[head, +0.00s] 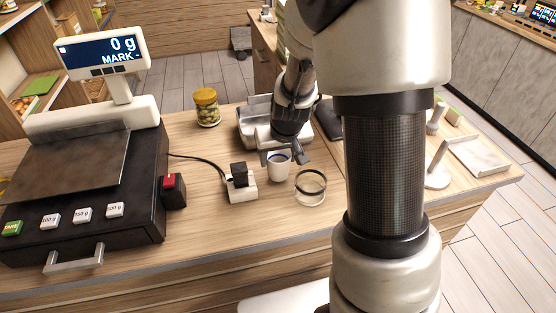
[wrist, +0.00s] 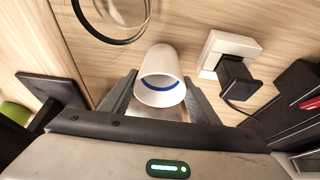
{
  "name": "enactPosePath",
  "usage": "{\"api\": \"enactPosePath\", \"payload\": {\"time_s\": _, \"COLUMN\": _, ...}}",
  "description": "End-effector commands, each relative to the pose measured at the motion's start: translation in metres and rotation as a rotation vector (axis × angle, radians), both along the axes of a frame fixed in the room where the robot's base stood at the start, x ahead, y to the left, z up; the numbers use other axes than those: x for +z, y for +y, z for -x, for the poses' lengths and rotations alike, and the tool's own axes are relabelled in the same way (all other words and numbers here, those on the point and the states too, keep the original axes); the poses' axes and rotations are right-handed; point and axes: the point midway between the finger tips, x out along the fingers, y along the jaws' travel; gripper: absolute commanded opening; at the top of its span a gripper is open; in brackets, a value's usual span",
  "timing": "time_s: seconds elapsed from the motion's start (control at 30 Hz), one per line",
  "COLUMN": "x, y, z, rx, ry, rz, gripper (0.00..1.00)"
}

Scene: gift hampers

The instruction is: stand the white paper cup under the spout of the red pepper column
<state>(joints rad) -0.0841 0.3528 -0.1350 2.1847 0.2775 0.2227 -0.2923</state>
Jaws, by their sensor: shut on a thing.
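A small white cup (head: 279,170) with a blue band is at the middle of the wooden counter. It appears upright; whether its base touches the counter or hangs just above, I cannot tell. My gripper (head: 284,158) is shut on it, with one finger on each side. In the wrist view the cup (wrist: 160,95) sits between the two fingers of my gripper (wrist: 160,90), its open mouth facing the camera. I cannot make out a red pepper column or its spout in either view; my arm covers part of the counter in the head view.
A white socket block (head: 243,192) with a black plug and cable is close left of the cup. A clear round ring or dish (head: 310,188) is close right. A yellow-lidded jar (head: 207,108) stands behind left. A scale (head: 80,190) with a red-buttoned box (head: 173,190) fills the left.

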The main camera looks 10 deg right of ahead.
Motion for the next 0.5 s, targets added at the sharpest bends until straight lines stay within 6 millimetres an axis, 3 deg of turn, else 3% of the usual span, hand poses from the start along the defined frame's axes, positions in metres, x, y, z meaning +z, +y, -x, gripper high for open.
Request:
{"api": "enactPosePath", "payload": {"time_s": 0.1, "x": -0.0133, "y": -0.0004, "z": 0.0005, "rx": -0.002, "ry": 0.002, "rz": -0.001, "gripper": 0.34}}
{"api": "enactPosePath", "payload": {"time_s": 0.43, "x": -0.0168, "y": 0.0000, "z": -0.0001, "rx": 0.000, "ry": -0.001, "rz": 0.000, "gripper": 0.34}}
{"api": "enactPosePath", "payload": {"time_s": 0.47, "x": -0.0153, "y": 0.0000, "z": -0.0001, "rx": 0.000, "ry": -0.001, "rz": 0.000, "gripper": 0.59}}
{"api": "enactPosePath", "payload": {"time_s": 0.5, "x": -0.0148, "y": 0.0000, "z": -0.0002, "rx": 0.000, "ry": -0.001, "rz": 0.000, "gripper": 0.65}}
